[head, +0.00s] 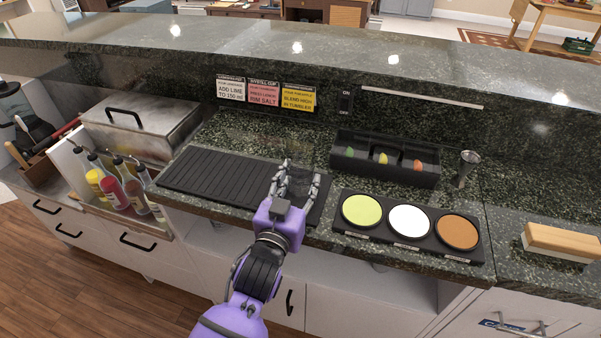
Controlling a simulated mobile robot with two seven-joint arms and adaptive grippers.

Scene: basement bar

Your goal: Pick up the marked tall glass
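I cannot make out a tall glass or a mark on one anywhere in the head view. My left gripper (300,173), on a purple arm that rises from the bottom left of centre, is over the right end of the black ribbed bar mat (215,178). Its two fingers are apart and point away from me toward the back of the counter. Dark counter and mat show between them, and I see no clear outline of a thing there. The gripper hides part of the mat's right end. My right gripper is not in view.
Right of the gripper are a rimmer tray with green, white and brown discs (410,220), a black garnish box (385,158) and a metal jigger (466,167). Bottles (111,190) and a steel bin (141,126) stand left. A raised granite ledge (330,65) runs behind.

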